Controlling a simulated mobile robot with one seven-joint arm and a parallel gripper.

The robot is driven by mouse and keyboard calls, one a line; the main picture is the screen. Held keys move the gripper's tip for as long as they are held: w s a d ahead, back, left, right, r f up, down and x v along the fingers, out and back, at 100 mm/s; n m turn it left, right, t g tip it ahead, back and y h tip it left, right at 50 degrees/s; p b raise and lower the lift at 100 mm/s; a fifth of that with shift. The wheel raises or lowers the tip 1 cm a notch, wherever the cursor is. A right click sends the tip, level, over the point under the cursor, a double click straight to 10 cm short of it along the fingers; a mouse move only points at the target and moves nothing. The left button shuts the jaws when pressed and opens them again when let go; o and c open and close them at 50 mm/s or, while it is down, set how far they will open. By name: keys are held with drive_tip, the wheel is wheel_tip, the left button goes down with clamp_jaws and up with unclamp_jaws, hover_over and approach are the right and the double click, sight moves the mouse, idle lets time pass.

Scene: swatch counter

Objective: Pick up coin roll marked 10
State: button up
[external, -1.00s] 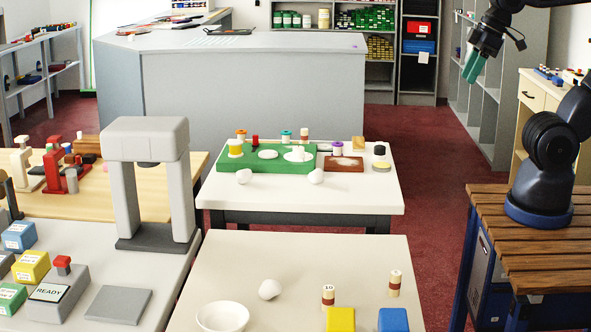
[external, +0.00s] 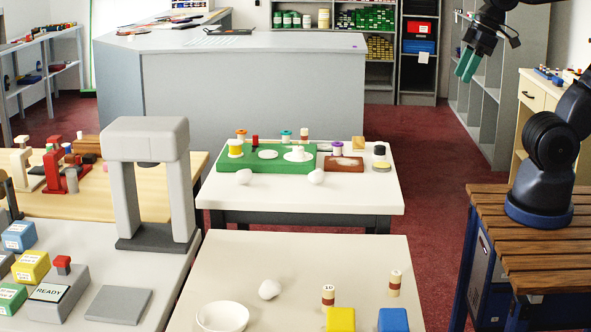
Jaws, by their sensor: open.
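A small upright roll (external: 328,295) with cream and dark red bands stands on the near cream table; its top label appears to read 10. A second, similar banded roll (external: 395,283) stands further right and a little farther back on the same table; its label is too small to read for sure. My gripper (external: 468,66) is at the upper right, with green fingers pointing down and apart. It is empty and hangs high, well away from both rolls.
On the near table (external: 330,250) a white bowl (external: 222,317), a white lump (external: 269,289), a yellow block (external: 340,319) and a blue block (external: 393,320) stand around the rolls. A grey press (external: 147,180) rises at left. The table's back part is clear.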

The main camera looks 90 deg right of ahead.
drive_tip(key=w+a+n+g, duration=0.1)
drive_tip(key=w+a+n, duration=0.45)
drive_tip(key=w, duration=0.65)
drive_tip(key=n+g, duration=0.3)
drive_tip(key=n, duration=1.2)
hover_over(329, 288)
wheel_tip(329, 288, down, 27)
drive_tip(key=shift+s+a+f, duration=0.2)
drive_tip(key=shift+a+f, duration=0.05)
drive_tip(key=shift+f, duration=0.25)
wheel_tip(329, 288, down, 4)
drive_tip(key=shift+f, duration=0.2)
drive_tip(key=shift+w+d+f, duration=0.1)
drive_tip(key=shift+d+f, duration=0.05)
drive_tip(key=shift+f, duration=1.3)
drive_tip(key=shift+w+d+f, duration=0.1)
drive_tip(key=shift+f, duration=1.35)
clamp_jaws()
